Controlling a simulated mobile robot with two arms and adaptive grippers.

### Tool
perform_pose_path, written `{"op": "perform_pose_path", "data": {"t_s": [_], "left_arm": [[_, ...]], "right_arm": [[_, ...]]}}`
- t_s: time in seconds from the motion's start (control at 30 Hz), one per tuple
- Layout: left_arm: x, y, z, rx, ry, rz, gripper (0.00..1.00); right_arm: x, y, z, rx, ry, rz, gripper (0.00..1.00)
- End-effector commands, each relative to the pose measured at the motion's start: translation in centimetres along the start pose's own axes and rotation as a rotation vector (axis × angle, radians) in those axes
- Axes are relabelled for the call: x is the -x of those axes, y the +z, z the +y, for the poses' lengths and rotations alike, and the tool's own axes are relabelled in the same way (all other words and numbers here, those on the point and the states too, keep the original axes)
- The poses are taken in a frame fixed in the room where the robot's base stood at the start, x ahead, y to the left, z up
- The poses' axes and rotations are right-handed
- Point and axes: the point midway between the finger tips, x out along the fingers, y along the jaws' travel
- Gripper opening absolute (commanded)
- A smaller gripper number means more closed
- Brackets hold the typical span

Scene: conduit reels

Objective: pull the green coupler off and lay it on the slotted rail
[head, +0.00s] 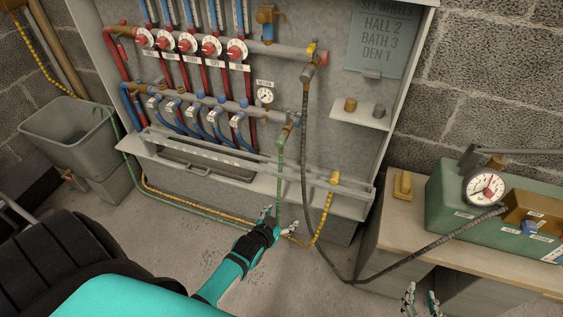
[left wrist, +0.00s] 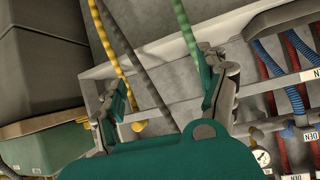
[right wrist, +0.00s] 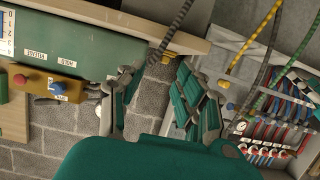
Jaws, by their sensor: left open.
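The green coupler (head: 283,134) sits at the right end of the lower manifold, with the green hose (head: 279,170) hanging straight down from it. The slotted rail (head: 240,158) runs along the panel's lower edge. A yellow hose end (head: 334,178) is seated at its right. My left gripper (head: 279,223) is open and empty, below the rail close to the green hose. In the left wrist view the green hose (left wrist: 186,28) passes behind one finger; I cannot make out the coupler there. My right gripper (head: 422,299) is open and empty at the lower right, in front of the bench.
A dark hose (head: 305,140) hangs from the upper manifold and loops right to the green pump box (head: 450,210) on the bench (head: 400,235). A small shelf (head: 362,117) juts out at the panel's right. A grey tub (head: 75,135) stands at left.

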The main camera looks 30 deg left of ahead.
Motion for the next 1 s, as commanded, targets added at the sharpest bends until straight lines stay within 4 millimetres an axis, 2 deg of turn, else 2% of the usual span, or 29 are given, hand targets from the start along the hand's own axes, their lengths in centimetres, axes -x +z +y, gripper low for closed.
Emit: {"op": "perform_pose_path", "data": {"t_s": [0.03, 0.07, 0.1, 0.2, 0.3, 0.4, 0.5, 0.6, 1.0], "left_arm": [[-1.4, -1.7, -0.9, 0.016, -0.020, 0.090, 0.76], [-1.5, -3.5, -1.5, 0.024, -0.031, 0.139, 0.76], [-1.3, -5.8, -2.3, 0.034, -0.046, 0.202, 0.76], [0.0, -10.5, -4.1, 0.054, -0.079, 0.340, 0.76], [1.7, -13.9, -5.4, 0.065, -0.105, 0.445, 0.76], [3.2, -16.1, -6.3, 0.071, -0.122, 0.512, 0.76], [4.2, -17.2, -6.7, 0.073, -0.131, 0.547, 0.76], [4.6, -17.7, -6.8, 0.074, -0.134, 0.558, 0.76], [4.4, -17.9, -6.8, 0.073, -0.133, 0.558, 0.76]], "right_arm": [[-0.5, -1.9, -0.2, -0.001, -0.003, 0.110, 0.35], [-0.2, -3.9, -0.3, -0.001, -0.005, 0.172, 0.35], [0.5, -6.6, -0.4, -0.002, -0.006, 0.252, 0.35], [3.0, -12.2, -0.6, -0.004, -0.010, 0.429, 0.35], [5.8, -16.3, -0.7, -0.006, -0.013, 0.562, 0.35], [8.1, -19.0, -0.7, -0.008, -0.015, 0.651, 0.35], [9.4, -20.5, -0.8, -0.009, -0.016, 0.697, 0.35], [9.9, -21.0, -0.8, -0.009, -0.016, 0.712, 0.35], [10.1, -21.3, -0.8, -0.010, -0.017, 0.731, 0.35]]}}
